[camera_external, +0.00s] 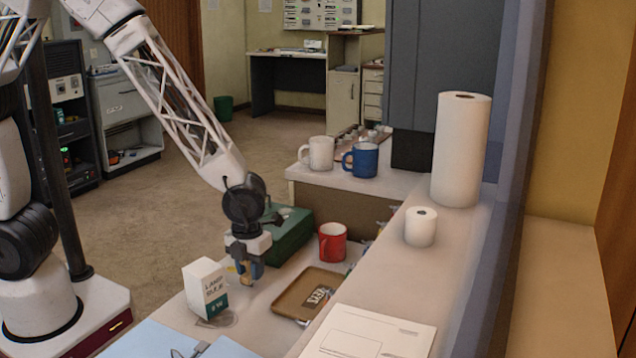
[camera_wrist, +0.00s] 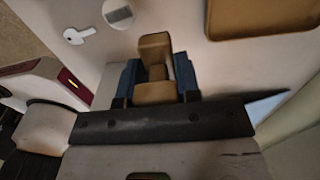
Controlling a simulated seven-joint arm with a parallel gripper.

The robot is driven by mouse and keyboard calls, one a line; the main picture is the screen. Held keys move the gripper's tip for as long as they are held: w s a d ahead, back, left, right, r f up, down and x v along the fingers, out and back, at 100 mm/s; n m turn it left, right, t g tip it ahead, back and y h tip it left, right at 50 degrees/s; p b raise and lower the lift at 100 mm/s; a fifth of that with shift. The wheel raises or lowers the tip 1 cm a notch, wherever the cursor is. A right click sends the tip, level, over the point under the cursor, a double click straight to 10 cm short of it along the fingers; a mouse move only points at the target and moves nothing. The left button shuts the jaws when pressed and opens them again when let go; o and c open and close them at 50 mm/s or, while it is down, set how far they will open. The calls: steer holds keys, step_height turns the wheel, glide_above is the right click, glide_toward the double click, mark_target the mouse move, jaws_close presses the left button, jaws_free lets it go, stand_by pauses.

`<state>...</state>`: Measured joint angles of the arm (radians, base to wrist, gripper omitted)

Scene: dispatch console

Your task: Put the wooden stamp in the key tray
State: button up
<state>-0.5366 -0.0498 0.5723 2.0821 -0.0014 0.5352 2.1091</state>
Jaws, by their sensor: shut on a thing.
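My gripper (camera_external: 246,272) is shut on the wooden stamp (camera_wrist: 155,50), a tan-brown piece between the blue fingers in the wrist view. In the external view the stamp (camera_external: 247,281) is small and mostly hidden by the fingers. The key tray (camera_external: 283,303) is a shallow brown tray on the counter, just right of my gripper, with a dark, pale-marked item lying in it. The tray's corner also shows at the top right of the wrist view (camera_wrist: 265,28). The stamp is outside the tray; its exact height over the counter is hard to tell.
A white lettered carton (camera_external: 205,289) stands close left of my gripper. A green box (camera_external: 288,236) and a red mug (camera_external: 332,243) stand behind it. Papers (camera_external: 370,334) lie at the front. A raised ledge with paper rolls (camera_external: 461,150) runs along the right.

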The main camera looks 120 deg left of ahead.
glide_above(317, 296)
steer(key=shift+f, duration=0.7)
steer(key=shift+f, duration=1.8)
steer(key=shift+f, duration=0.1)
steer(key=o, duration=0.9)
step_height(317, 296, up, 12)
